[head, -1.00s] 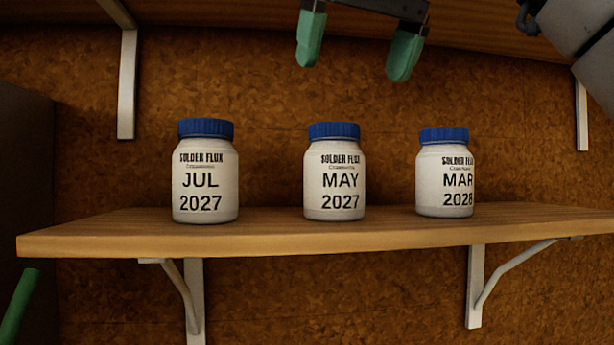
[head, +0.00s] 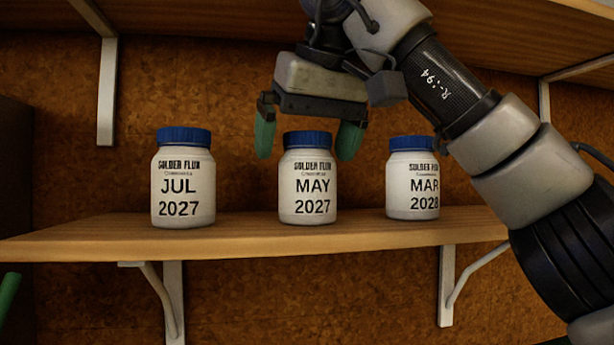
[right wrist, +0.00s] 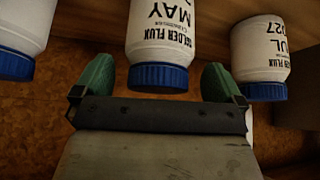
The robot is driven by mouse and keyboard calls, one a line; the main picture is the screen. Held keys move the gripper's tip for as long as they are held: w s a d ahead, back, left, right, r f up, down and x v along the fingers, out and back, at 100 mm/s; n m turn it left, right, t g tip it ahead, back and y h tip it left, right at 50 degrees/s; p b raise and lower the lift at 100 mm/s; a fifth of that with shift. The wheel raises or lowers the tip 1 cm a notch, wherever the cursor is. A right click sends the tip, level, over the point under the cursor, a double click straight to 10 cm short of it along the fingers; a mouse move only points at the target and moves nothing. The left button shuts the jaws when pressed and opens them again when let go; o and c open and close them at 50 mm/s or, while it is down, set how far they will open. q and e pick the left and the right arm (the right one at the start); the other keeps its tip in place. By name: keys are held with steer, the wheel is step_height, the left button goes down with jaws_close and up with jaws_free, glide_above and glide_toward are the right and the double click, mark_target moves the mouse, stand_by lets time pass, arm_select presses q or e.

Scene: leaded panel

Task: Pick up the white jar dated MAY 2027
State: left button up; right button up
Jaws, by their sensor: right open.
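The white jar dated MAY 2027 (head: 312,190), with a blue lid, stands upright on the wooden shelf (head: 330,238), between two similar jars. My right gripper (head: 308,145) is open above it, pointing down, with one green finger on either side of the lid's level and apart from the jar as far as I can tell. In the right wrist view the MAY jar (right wrist: 161,35) shows upside down, between the open green fingers (right wrist: 160,80).
An upper shelf (head: 220,20) is overhead. A brown cork wall (head: 230,90) is behind.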

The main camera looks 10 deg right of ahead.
steer(key=shift+w+f, duration=0.3)
steer(key=shift+w, duration=0.05)
steer(key=shift+s+r, duration=0.1)
steer(key=shift+s, duration=0.15)
steer(key=c, duration=0.6)
steer(key=shift+w, duration=0.1)
steer(key=c, duration=0.6)
steer(key=shift+r, duration=0.15)
